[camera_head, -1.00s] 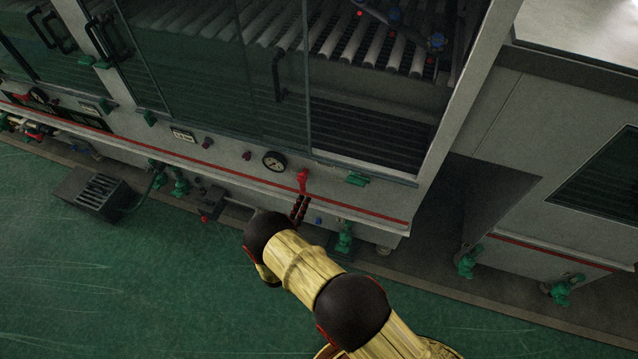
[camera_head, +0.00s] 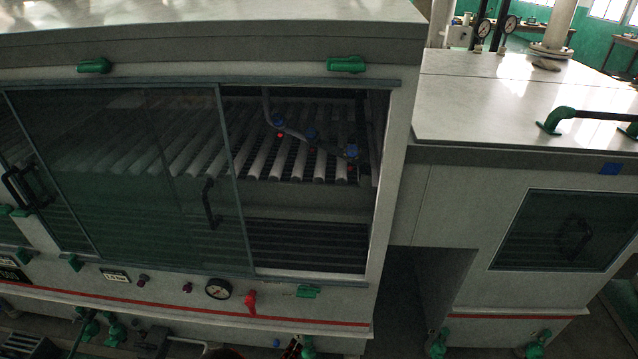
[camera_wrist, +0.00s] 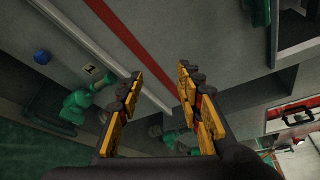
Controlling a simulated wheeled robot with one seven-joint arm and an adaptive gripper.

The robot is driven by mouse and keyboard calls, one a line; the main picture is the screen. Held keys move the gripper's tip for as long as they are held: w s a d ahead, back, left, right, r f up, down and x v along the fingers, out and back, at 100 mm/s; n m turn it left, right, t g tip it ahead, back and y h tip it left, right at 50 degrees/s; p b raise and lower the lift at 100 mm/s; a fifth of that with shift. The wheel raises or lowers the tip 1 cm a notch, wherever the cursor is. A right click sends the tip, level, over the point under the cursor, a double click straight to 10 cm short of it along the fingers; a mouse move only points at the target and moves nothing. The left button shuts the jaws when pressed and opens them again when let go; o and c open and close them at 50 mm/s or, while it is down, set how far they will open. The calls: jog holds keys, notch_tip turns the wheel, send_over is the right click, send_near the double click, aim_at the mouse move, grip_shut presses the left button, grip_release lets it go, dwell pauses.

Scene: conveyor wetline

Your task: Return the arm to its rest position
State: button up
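My gripper (camera_wrist: 156,92) shows in the wrist view with its two yellow and black fingers spread apart. Nothing is between the fingers. Behind them lies the machine's grey lower panel with a red stripe (camera_wrist: 121,30). In the head view my arm is almost entirely out of the picture, and my gripper cannot be made out there. The red valve handle (camera_head: 251,301) on the machine's front panel stands clear of any finger in view.
The grey machine has a glass sliding door (camera_head: 150,180), with rollers (camera_head: 290,155) showing in the opening. A pressure gauge (camera_head: 217,289) sits on its front. A second cabinet (camera_head: 470,210) stands at right. Green valves (camera_wrist: 75,104) lie near my gripper in the wrist view.

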jog(key=s+d+r+n+g+y+p, duration=0.2)
jog(key=s+d+r+n, duration=0.5)
jog(key=r, duration=1.3)
jog(key=s+d+r+n+g+y+p, duration=0.2)
jog(key=s+d+r+n+g, duration=0.2)
jog(key=r, duration=1.7)
jog(key=s+d+r+n+g+y+p, duration=0.2)
jog(key=s+d+r+n, duration=0.9)
jog(key=d+r+n, duration=0.6)
notch_tip(320, 180, up, 4)
jog(key=shift+d+f+n+g, duration=0.2)
jog(key=shift+d+n+g, duration=0.15)
jog(key=shift+d, duration=0.2)
